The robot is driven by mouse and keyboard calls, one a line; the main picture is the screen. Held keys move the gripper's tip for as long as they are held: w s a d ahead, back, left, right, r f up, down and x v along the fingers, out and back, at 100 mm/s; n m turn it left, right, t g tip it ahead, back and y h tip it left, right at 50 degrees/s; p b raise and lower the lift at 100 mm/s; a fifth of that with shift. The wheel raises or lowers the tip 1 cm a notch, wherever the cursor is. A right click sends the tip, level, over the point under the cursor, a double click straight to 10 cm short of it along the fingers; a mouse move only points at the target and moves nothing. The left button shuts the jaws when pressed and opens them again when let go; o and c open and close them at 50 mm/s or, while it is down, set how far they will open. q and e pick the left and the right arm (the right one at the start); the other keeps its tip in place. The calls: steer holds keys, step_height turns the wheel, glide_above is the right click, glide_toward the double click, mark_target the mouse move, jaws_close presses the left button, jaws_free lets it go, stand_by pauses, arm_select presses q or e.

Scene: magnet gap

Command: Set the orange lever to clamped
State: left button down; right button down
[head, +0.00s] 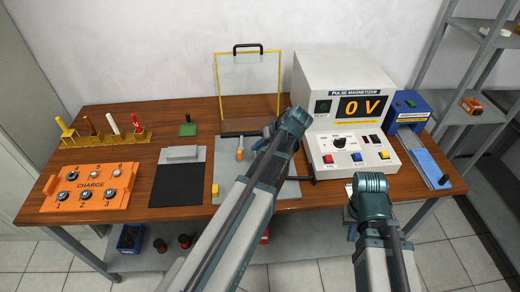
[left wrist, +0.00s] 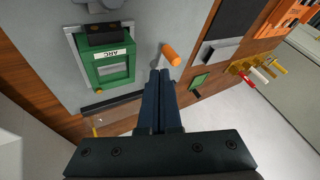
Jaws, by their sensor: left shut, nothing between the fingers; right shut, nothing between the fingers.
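The orange lever (head: 239,154) stands on the grey plate (head: 286,190) at the middle of the table. In the left wrist view its orange handle (left wrist: 171,55) lies just beyond my fingertips. My left gripper (head: 256,146) is shut and empty, close to the lever on its right in the head view; the closed fingers also show in the left wrist view (left wrist: 160,75). I cannot tell whether they touch the handle. My right gripper (head: 352,212) is shut and empty at the table's front edge, its fingers mostly hidden.
A green frame (left wrist: 88,73) with a block labelled ARC stands beside the lever. The pulse magnetizer (head: 340,100), reading 0 V, stands on the right. A clear screen (head: 248,83) stands behind. An orange CHARGE tray (head: 130,180) and black mat (head: 178,186) lie left.

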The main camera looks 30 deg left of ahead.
arm_select(q)
steer(key=b+x, duration=0.4)
steer(key=x, duration=0.2)
steer(key=shift+a, duration=0.1)
stand_by(0.4)
